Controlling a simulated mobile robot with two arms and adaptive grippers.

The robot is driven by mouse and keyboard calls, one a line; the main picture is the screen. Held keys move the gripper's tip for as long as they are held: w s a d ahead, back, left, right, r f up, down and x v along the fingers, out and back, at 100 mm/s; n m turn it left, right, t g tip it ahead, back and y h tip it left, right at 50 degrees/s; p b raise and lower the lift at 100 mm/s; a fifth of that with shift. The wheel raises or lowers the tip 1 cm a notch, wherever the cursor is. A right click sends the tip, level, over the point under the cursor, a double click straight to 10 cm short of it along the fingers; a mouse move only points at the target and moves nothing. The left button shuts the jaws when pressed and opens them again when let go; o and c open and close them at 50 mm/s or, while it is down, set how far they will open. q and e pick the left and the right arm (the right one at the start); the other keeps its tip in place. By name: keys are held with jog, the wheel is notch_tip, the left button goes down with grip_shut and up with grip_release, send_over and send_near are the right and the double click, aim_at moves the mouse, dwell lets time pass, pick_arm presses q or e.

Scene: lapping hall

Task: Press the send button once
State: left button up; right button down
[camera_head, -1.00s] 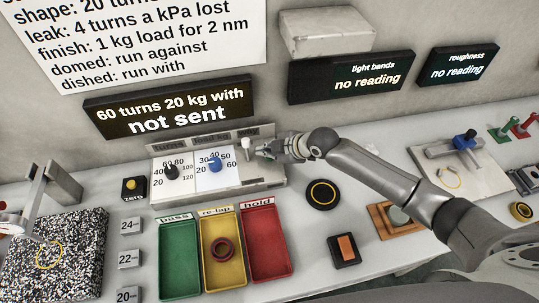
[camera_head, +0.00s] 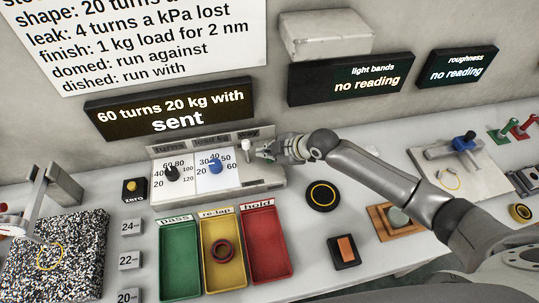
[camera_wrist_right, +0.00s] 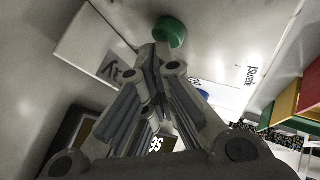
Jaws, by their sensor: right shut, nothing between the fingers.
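My right gripper (camera_head: 263,150) is shut and empty at the right end of the control panel (camera_head: 262,181). In the right wrist view its closed fingertips (camera_wrist_right: 155,58) are right at a round green button (camera_wrist_right: 170,32). Whether they touch it I cannot tell. In the head view the gripper hides this button, and I read no label on it. The dark display (camera_head: 170,107) on the wall reads "60 turns 20 kg with sent". My left gripper is not in view.
The panel carries a black knob (camera_head: 171,173), a blue knob (camera_head: 215,166) and a white-topped lever (camera_head: 247,146) close to my gripper. Green (camera_head: 164,287), yellow (camera_head: 207,281) and red (camera_head: 252,270) trays stand in front. A black round pad (camera_head: 322,195) lies right of them.

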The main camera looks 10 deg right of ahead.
jog(key=shift+r, duration=0.55)
jog(key=shift+p, duration=0.3)
notch_tip(320, 180, up, 5)
jog(key=p, duration=0.4)
dwell(0.5)
